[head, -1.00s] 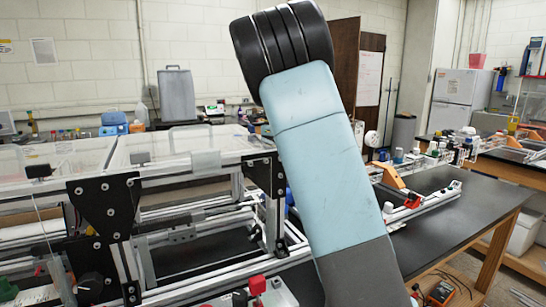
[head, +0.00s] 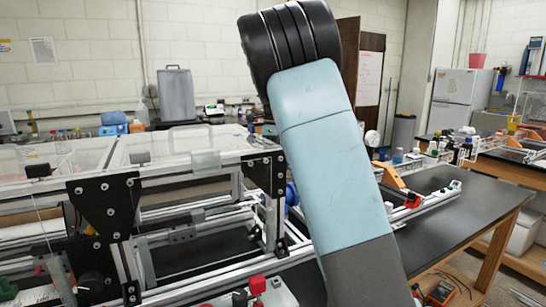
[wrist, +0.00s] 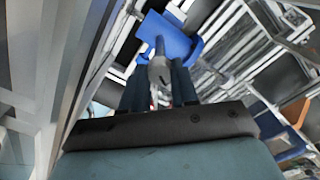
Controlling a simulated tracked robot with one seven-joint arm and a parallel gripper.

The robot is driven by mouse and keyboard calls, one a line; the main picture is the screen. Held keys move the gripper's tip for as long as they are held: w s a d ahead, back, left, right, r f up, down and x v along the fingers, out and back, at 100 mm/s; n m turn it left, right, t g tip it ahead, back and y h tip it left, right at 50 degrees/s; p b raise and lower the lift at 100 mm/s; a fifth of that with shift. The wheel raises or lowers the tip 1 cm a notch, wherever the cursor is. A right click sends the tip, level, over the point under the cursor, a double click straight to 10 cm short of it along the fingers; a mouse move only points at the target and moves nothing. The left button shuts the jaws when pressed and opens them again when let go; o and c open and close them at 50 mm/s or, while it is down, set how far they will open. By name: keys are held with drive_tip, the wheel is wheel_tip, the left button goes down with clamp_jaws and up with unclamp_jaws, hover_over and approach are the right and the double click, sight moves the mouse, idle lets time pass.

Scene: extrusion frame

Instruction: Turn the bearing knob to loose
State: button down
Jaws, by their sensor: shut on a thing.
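In the wrist view, my gripper (wrist: 159,78) has its two dark fingers closed around a grey rounded piece with a narrow shaft, which I take to be the bearing knob (wrist: 160,66). A blue block (wrist: 182,42) lies just beyond the fingertips, against the metal frame. Whether the knob stands at loose or tight cannot be read. In the head view my gripper is not visible, and my arm's pale blue link covers part of the frame's right side. A bit of blue (head: 291,196) shows beside the frame's right upright.
The extrusion frame (head: 200,180) with black corner plates (head: 104,208) fills the left of the head view. Its bars lie close around my gripper in the wrist view. A dark table (head: 450,205) to the right has a clear stretch beside a rail with orange brackets (head: 391,173).

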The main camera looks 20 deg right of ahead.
drive_tip(key=shift+n, duration=1.7)
drive_tip(key=c, duration=0.9)
unclamp_jaws()
drive_tip(key=shift+o, duration=0.2)
drive_tip(key=shift+r, duration=0.1)
wheel_tip(320, 180, up, 14)
drive_tip(key=shift+f, duration=0.25)
